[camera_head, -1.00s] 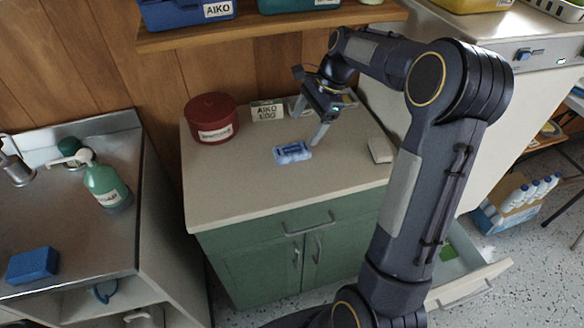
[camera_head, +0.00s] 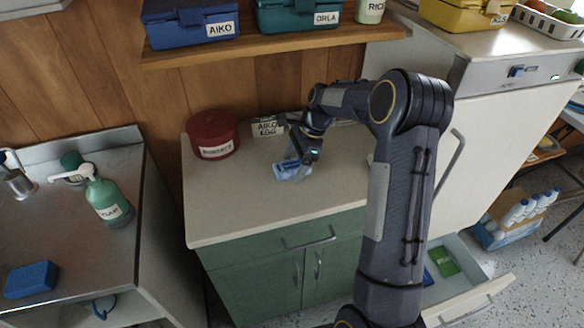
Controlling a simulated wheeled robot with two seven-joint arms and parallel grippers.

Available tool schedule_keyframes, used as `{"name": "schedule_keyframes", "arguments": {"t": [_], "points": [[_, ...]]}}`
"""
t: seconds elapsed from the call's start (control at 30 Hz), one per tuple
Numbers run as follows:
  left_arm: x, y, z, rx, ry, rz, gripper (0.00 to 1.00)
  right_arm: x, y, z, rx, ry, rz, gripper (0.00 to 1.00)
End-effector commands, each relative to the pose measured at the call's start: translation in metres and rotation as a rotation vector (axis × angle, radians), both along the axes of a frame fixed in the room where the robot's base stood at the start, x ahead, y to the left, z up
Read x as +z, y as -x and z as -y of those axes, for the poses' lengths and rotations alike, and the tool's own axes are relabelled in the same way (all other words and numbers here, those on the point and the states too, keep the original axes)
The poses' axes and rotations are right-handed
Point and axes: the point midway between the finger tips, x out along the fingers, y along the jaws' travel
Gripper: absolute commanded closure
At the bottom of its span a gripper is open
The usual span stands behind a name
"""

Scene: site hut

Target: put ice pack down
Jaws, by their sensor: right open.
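A light blue pack (camera_head: 283,173), which looks like the ice pack, lies flat on the cream worktop (camera_head: 230,218) of the green cabinet. My right gripper (camera_head: 297,167) is open, pointing down right over the pack. Its fingers hide part of the pack, and I cannot tell whether they touch it. My left gripper is not in view.
An open drawer (camera_head: 468,285) at lower right holds a green item (camera_head: 443,261). The worktop's front left is clear.

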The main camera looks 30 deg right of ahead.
Motion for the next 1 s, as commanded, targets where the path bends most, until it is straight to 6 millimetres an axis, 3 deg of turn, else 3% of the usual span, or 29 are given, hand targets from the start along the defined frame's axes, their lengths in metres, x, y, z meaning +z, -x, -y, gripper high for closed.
{"name": "schedule_keyframes", "arguments": {"t": [0.47, 0.83, 0.9, 1.0], "points": [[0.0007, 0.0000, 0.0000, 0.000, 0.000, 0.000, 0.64, -0.0023, 0.0002, -0.0001, 0.000, -0.001, -0.001, 0.23], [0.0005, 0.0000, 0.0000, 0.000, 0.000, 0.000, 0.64, -0.0024, 0.0002, -0.0001, 0.000, 0.000, -0.001, 0.72], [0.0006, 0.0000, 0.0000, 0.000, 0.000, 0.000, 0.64, -0.0020, 0.0001, -0.0001, 0.001, -0.001, 0.001, 0.77], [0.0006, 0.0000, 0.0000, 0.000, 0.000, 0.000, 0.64, -0.0021, 0.0001, 0.0000, 0.001, 0.000, 0.000, 0.77]]}}
